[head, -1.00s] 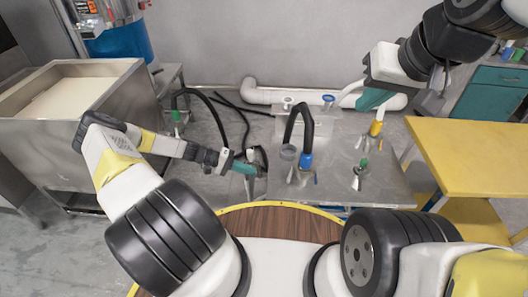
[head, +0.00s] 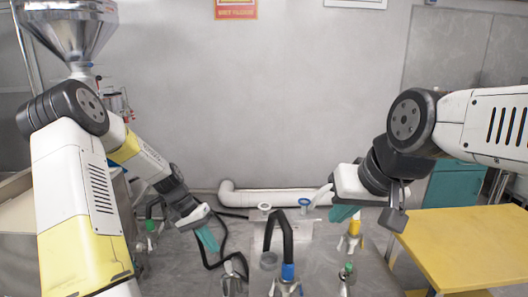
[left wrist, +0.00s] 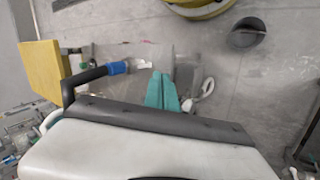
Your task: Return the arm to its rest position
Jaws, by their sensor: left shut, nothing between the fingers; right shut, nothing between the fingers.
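My left gripper (head: 208,240) hangs from the left arm with its teal fingers pointing down, shut and empty. My right gripper (head: 343,213) is at centre right, teal fingers shut and empty, above the back of the metal bench. Both arms are raised and bent at the elbow.
A grey metal bench (head: 325,258) carries a black hose (head: 278,226) with a blue collar and several small fittings. A yellow table (head: 465,240) stands at the right. A steel funnel (head: 75,35) is at upper left. A white pipe (head: 255,198) runs along the wall.

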